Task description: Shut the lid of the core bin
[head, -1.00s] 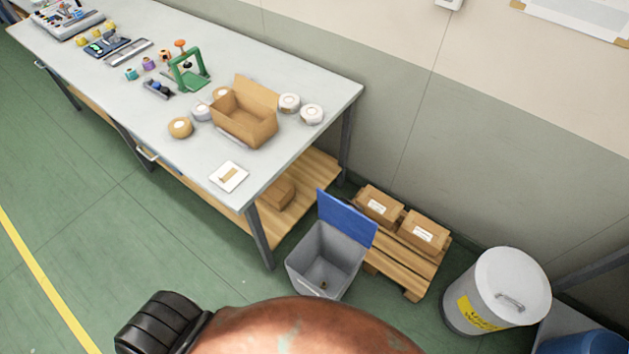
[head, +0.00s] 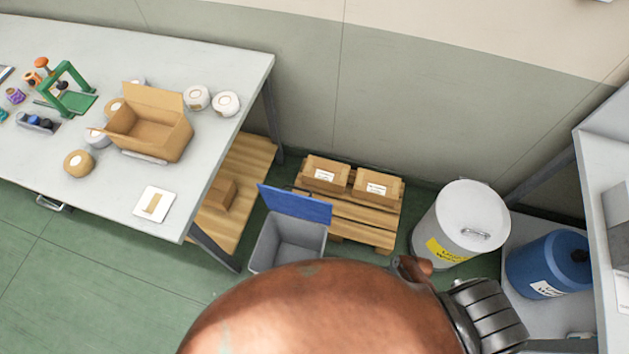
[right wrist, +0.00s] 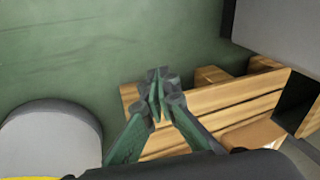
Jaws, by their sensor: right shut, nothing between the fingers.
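The core bin (head: 288,243) is a grey open-topped box on the floor beside the workbench. Its blue lid (head: 296,205) stands raised at the back edge, so the bin is open. My own arm hides the lower front of the bin in the head view. My right gripper (right wrist: 160,92) shows in the right wrist view with its green fingers together and nothing between them. It appears over the floor and pallet, and its distance to the lid cannot be told. A grey surface at the upper right there may be the bin. My left gripper is not in view.
A wooden pallet (head: 350,222) with two cartons stands behind and right of the bin. A white drum (head: 462,222) and a blue drum (head: 548,265) stand further right. The workbench (head: 225,85) is at left, its leg close to the bin.

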